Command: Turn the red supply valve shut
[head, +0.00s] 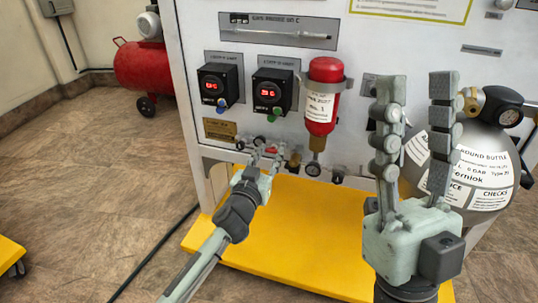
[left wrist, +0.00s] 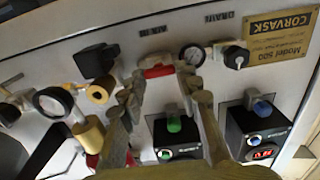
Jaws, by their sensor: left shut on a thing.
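The red supply valve (left wrist: 157,71) shows its red handle on the panel in the left wrist view, lying across between my left fingertips. My left gripper (head: 268,152) is at the lower part of the panel in the head view, and its fingers also show in the left wrist view (left wrist: 160,85). It is shut on the red handle. My right gripper (head: 416,95) is open and empty, raised in the foreground in front of the panel's right side.
A small gauge (left wrist: 192,55) and a black knob (left wrist: 235,57) sit beside the valve. Two black display boxes (head: 220,86) and a red bottle (head: 322,100) are above it. A grey ground bottle (head: 480,150) stands right, behind my right gripper. The yellow base (head: 300,235) lies below.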

